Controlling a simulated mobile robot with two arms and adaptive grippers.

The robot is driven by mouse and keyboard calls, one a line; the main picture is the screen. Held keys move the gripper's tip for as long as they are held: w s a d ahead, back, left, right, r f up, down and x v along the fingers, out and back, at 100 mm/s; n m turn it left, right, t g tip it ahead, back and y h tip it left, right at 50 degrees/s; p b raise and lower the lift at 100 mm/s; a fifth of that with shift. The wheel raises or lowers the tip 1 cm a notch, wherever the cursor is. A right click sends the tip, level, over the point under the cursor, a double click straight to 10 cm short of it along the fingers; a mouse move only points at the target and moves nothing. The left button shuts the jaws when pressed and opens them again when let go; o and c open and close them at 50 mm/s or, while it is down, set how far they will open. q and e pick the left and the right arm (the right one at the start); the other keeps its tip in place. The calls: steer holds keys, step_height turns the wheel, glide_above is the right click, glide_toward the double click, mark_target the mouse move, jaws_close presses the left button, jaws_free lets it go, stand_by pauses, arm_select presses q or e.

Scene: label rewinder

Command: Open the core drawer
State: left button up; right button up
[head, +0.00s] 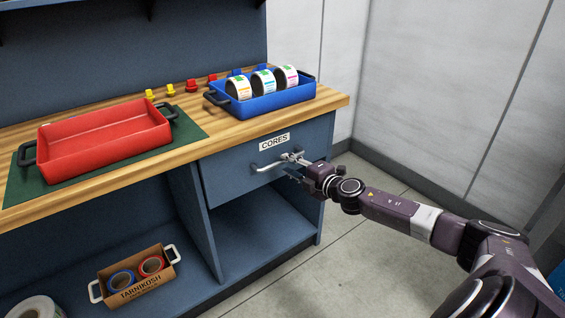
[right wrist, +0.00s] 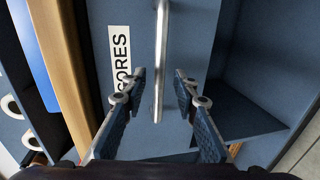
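The core drawer (head: 240,170) is a blue-grey front under the right part of the worktop, with a white CORES label (head: 274,142). It looks shut. Its pale bar handle (head: 266,167) runs across the front below the label. My right gripper (head: 292,165) is at the right end of the handle. In the right wrist view the handle (right wrist: 161,60) runs between the two fingers of the gripper (right wrist: 159,88), with a gap on each side. The fingers are open. The label (right wrist: 120,60) lies left of the handle there. My left gripper is not in view.
On the wooden worktop (head: 190,148) stand a red tray (head: 105,145) on a green mat and a blue tray (head: 268,103) with label rolls. A cardboard box (head: 136,287) sits on the lower shelf. The floor (head: 350,240) before the drawer looks clear.

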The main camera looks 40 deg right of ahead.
mark_target(284, 162)
steer(key=shift+x, duration=1.95)
jaws_close()
